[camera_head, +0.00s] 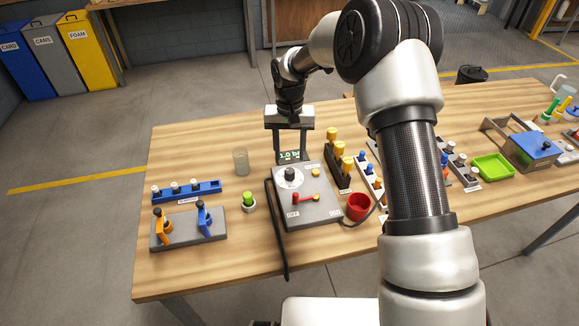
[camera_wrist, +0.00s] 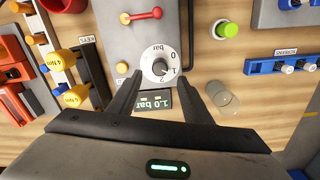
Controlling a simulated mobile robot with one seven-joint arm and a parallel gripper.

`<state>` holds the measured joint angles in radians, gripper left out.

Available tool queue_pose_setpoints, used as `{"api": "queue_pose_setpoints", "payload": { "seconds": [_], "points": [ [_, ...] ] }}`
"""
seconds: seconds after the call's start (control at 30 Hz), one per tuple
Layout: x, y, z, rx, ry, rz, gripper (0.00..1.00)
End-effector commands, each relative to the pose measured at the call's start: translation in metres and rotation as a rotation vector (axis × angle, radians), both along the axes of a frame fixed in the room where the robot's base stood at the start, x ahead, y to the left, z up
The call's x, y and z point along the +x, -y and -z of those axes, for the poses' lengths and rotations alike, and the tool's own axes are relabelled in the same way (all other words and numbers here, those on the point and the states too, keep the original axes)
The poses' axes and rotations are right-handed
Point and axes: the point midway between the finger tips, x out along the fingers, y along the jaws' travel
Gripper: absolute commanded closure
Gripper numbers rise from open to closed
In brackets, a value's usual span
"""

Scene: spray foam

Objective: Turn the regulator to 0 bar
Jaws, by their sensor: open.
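The grey regulator panel (camera_head: 318,208) lies on the table. A small dark display beside the dial reads 1.0 bar in the wrist view (camera_wrist: 157,103). A red lever (camera_head: 306,197) is on the same panel. My gripper (camera_head: 291,155) is open and empty, pointing down behind the dial. In the wrist view its fingers (camera_wrist: 166,80) are spread on either side of the display and reach toward the dial, without gripping the knob (camera_wrist: 160,68).
A translucent cylinder (camera_head: 240,161) stands left of the panel, near a green-topped knob (camera_head: 249,200). Yellow-handled tools (camera_head: 337,152) in a rack and a red cup (camera_head: 358,207) stand to the right. A dark cable runs along the panel's left side. Bare table lies at the back left.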

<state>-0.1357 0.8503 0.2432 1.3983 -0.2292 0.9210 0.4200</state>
Motion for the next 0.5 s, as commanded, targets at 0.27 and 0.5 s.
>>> {"api": "queue_pose_setpoints", "payload": {
  "seconds": [0.27,0.5],
  "points": [
    [-0.001,0.000,0.052,0.000,-0.003,0.001,0.55],
    [0.000,0.000,0.069,0.000,0.000,0.000,0.55]
  ]
}}
